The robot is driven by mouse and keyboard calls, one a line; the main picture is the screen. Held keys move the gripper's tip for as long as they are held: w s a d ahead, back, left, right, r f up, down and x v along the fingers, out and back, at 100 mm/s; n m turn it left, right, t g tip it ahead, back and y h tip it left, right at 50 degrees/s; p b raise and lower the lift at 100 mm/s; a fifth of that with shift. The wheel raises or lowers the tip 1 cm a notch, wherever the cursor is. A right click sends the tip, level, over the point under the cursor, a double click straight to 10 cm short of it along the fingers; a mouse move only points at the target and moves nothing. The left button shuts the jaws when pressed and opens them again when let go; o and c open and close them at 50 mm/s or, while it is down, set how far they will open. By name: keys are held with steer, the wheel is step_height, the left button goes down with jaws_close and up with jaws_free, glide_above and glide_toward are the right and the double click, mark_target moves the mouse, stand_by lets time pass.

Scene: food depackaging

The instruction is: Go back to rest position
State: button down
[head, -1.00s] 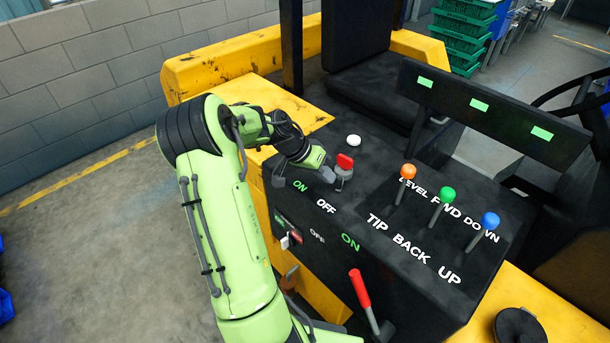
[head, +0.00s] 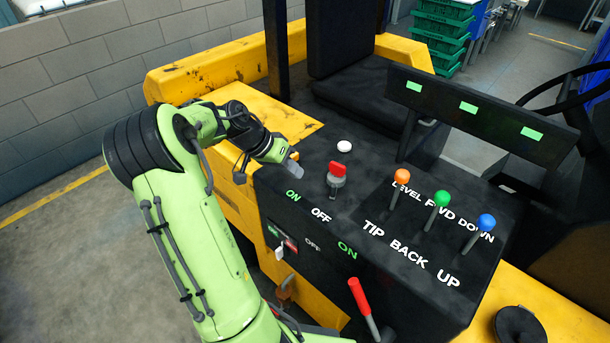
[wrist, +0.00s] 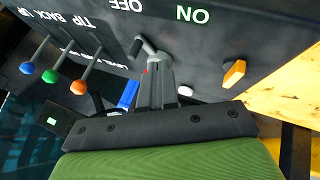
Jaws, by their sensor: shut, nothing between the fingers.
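My gripper (head: 294,162) is in the head view, at the left edge of the black control panel (head: 300,215). It is shut and empty, up and left of the red switch (head: 338,172) and apart from it. The red switch stands on a grey stem near the ON and OFF labels. In the wrist view my gripper's grey fingers (wrist: 156,88) are together, with the dark panel behind them. A small bit of red shows beside the fingers there; most of the switch is hidden.
Orange (head: 401,177), green (head: 442,199) and blue (head: 487,222) levers stand on the panel to the right. A red-handled lever (head: 358,296) rises in front. A black seat (head: 385,100) lies behind. The floor at left is open, up to a block wall (head: 60,90).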

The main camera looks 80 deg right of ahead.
steer(key=v, duration=0.4)
steer(key=shift+w, duration=0.15)
